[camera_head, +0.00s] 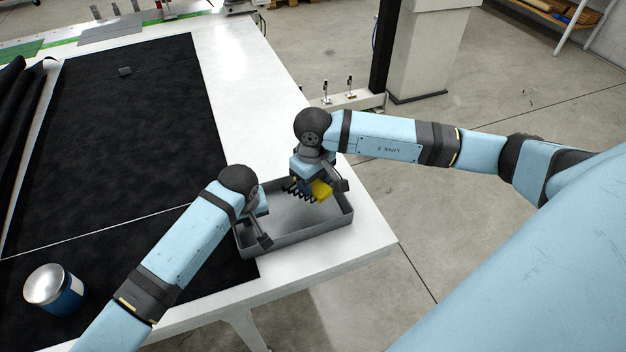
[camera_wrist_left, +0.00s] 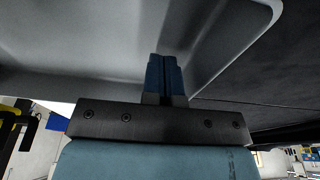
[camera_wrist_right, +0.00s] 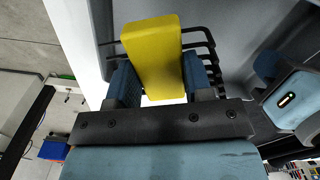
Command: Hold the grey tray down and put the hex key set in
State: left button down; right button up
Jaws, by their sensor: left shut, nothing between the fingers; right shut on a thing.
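The grey tray (camera_head: 300,237) sits at the near right corner of the white table, partly on the black mat. My left gripper (camera_head: 264,243) is shut and empty, at the tray's left side; in the left wrist view its closed fingers (camera_wrist_left: 166,76) are against or very close to the tray's grey surface (camera_wrist_left: 90,50). The hex key set (camera_head: 320,190), a yellow holder with black keys, is in my right gripper (camera_head: 318,186), over the tray's far part. In the right wrist view the fingers grip the yellow holder (camera_wrist_right: 152,50) from both sides. I cannot tell whether the keys touch the tray floor.
A dark roll (camera_head: 20,120) lies along the left. The white table (camera_head: 235,75) is clear behind the tray. The table edge is close on the tray's right.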

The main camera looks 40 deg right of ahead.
aim_at(313, 206)
pick_arm(q)
jog(key=shift+f, duration=0.8)
dwell(0.9)
pick_arm(e)
jog(key=shift+f, duration=0.2)
pick_arm(q)
jog(key=shift+s+f, duration=0.1)
jog(key=shift+s, duration=0.05)
pick_arm(e)
jog(key=shift+f, duration=3.25)
pick_arm(q)
jog(key=shift+a, duration=0.1)
pick_arm(e)
jog(key=o, duration=1.2)
jog(key=shift+c, duration=0.2)
jog(key=shift+r, duration=4.95)
